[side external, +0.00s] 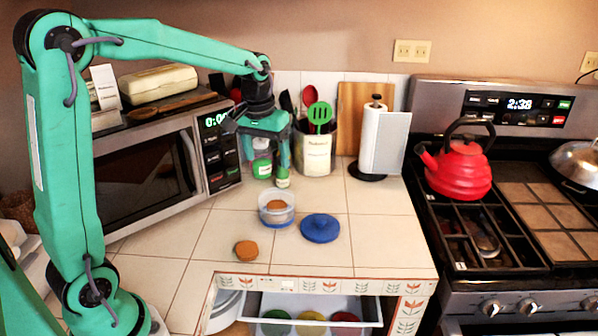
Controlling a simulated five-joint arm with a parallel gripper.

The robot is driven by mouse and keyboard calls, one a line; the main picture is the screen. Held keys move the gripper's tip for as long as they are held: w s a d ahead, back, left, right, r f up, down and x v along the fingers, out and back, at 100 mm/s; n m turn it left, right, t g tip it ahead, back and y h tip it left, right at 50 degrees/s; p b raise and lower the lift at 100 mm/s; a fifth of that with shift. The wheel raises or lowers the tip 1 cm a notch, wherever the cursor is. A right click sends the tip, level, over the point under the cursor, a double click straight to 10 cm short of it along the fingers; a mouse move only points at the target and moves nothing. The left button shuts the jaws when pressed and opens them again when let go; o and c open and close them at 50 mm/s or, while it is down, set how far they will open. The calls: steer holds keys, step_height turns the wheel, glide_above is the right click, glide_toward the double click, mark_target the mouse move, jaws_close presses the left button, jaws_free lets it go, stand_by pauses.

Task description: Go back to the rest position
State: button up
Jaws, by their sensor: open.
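My green arm reaches from the left over the microwave. My gripper (267,166) points down above the back of the tiled counter, behind and above a clear round container (277,216). It is open, with nothing seen between its fingers. The container stands without its lid and holds a brown round item (276,205). A blue lid (320,229) lies flat on the counter to its right. Another brown round item (246,250) lies on the counter near the front edge, left of the lid.
A microwave (150,168) stands close on the left. A utensil crock (314,156) and paper towel holder (376,140) stand behind. A red kettle (459,172) sits on the stove at right. Below the counter, an open drawer (373,312) holds green, yellow and red round things.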

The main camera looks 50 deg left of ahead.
steer(key=s+d+r+m+t, duration=0.1)
steer(key=s+d, duration=0.3)
steer(key=s, duration=0.5)
steer(key=s+d+r+m+t, duration=0.2)
steer(key=s+d+m+t, duration=0.1)
steer(key=s, duration=0.7)
steer(key=shift+s+d+m, duration=0.3)
steer(key=shift+d, duration=0.15)
